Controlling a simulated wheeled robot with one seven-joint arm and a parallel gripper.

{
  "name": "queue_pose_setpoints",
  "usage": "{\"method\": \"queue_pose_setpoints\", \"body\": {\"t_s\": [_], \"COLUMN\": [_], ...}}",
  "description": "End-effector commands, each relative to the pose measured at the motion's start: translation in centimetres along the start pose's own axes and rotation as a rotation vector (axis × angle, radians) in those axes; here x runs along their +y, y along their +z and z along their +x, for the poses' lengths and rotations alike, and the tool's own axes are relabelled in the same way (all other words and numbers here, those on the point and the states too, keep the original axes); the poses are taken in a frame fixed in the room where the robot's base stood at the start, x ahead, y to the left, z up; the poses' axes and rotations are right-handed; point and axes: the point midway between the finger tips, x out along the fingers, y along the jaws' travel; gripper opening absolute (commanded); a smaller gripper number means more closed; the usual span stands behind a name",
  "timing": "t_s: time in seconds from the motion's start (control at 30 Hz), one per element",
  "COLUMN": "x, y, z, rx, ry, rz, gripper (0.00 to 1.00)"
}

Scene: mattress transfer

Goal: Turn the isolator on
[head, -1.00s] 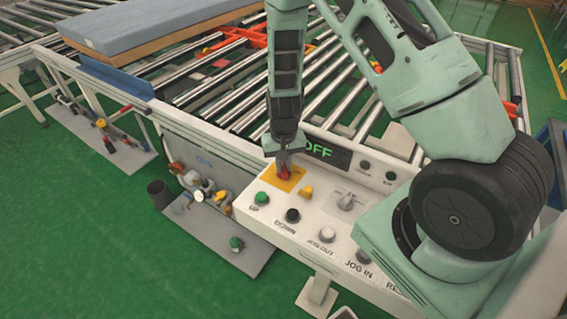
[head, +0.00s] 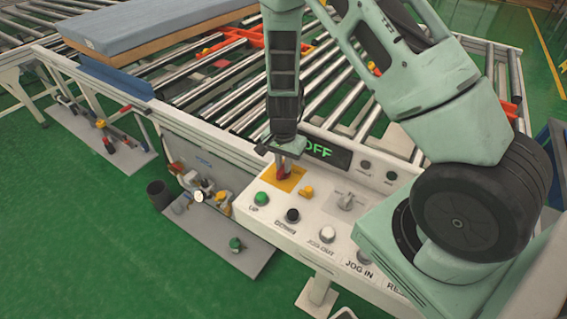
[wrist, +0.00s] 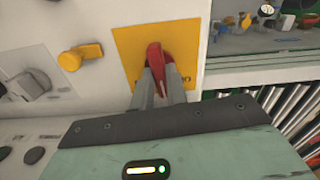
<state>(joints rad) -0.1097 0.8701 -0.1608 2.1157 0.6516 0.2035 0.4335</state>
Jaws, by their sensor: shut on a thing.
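The isolator is a red rotary handle (head: 283,172) on a yellow plate (head: 294,184) at the upper left of the white control panel. In the wrist view the red handle (wrist: 154,58) stands out from the yellow plate (wrist: 188,42). My gripper (head: 282,164) reaches down to the handle from above. In the wrist view its two grey fingers (wrist: 160,82) are shut on the red handle, one on each side. The panel display (head: 318,149) reads OFF.
A yellow knob (head: 305,192), a grey selector (head: 346,201), a green UP button (head: 262,199) and a black DOWN button (head: 292,215) are close by on the panel. A roller conveyor (head: 220,95) lies behind, with a blue mattress (head: 150,28) at the upper left.

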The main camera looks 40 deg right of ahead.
Motion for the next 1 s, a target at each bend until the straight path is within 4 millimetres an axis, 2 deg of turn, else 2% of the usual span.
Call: {"method": "queue_pose_setpoints", "body": {"t_s": [0.6,1.0], "x": [-0.06,-0.05], "y": [-0.03,-0.08], "z": [-0.22,-0.18], "rx": [0.001,0.001], "ry": [-0.001,-0.002], "rz": [0.577,0.834], "gripper": [0.00,0.00]}}
